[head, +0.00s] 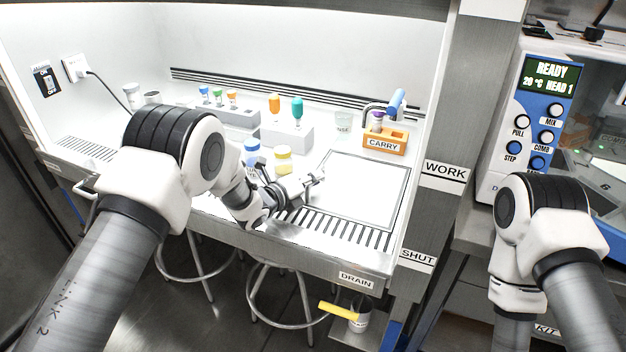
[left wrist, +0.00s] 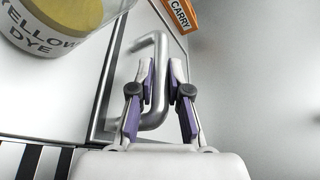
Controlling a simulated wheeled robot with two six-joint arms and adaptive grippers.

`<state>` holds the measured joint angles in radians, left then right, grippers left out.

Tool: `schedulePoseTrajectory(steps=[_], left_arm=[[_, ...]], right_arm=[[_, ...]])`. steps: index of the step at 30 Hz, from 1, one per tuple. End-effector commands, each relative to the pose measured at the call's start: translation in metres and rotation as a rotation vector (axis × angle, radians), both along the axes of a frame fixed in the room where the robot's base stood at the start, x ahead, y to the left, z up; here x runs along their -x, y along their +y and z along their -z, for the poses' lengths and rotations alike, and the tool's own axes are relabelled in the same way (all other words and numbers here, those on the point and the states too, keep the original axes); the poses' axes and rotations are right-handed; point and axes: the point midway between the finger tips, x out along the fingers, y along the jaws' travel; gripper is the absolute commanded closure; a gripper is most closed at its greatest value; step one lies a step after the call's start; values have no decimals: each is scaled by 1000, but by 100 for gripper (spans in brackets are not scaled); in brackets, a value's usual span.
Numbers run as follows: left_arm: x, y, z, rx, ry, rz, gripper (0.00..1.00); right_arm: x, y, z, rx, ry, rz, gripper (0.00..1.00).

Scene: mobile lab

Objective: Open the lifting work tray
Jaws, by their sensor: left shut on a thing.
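The work tray (head: 368,182) is a pale square panel with a dark outline, set in the cabinet's white work surface. In the head view it looks about level; I cannot tell if it is slightly raised. My left gripper (head: 314,178) is at its left side. In the left wrist view my left gripper (left wrist: 161,78) is shut on the tray's silver bar handle (left wrist: 159,52), with the bar between the purple-padded fingers. My right arm shows at the right, but its gripper is out of view.
An orange CARRY rack (head: 384,146) stands behind the tray. A yellow-dye jar (head: 283,158) and a blue-topped jar (head: 252,150) stand left of it, close to my left arm. Racks of coloured vials are further back. The slotted drain (head: 345,230) lies in front.

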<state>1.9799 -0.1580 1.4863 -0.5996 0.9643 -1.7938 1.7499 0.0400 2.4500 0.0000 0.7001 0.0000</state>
Motion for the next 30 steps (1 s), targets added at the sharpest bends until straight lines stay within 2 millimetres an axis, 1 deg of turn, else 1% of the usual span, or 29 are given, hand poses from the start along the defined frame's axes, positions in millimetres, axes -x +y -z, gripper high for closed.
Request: schedulePoseTrajectory(steps=[2, 5, 6, 8, 9, 12, 21, 24, 27, 30], left_arm=[[-1, -1, -7, -3, 14, 1, 100], [-5, -3, -26, -23, 69, 5, 100], [-8, -4, -38, -35, 102, 6, 100], [-12, -6, -51, -51, 156, 8, 100], [-15, -7, -59, -63, 191, 7, 100], [-21, -9, -71, -85, 262, 9, 100], [-37, -16, -96, -128, 402, 16, 100], [-42, -17, -100, -140, 437, 14, 100], [-45, -17, -100, -149, 458, 8, 100], [-47, -17, -98, -153, 468, 2, 100]], right_arm=[[0, 0, -6, 0, 0, 0, 60], [0, 0, -22, 0, 0, 0, 60], [0, 0, -32, 0, 0, 0, 60], [0, 0, -48, 0, 0, 0, 60], [0, 0, -59, 0, 0, 0, 60], [0, 0, -85, 0, 0, 0, 60], [0, 0, -158, 0, 0, 0, 60], [0, 0, -177, 0, 0, 0, 60], [0, 0, -187, 0, 0, 0, 60], [0, 0, -189, 0, 0, 0, 60]])
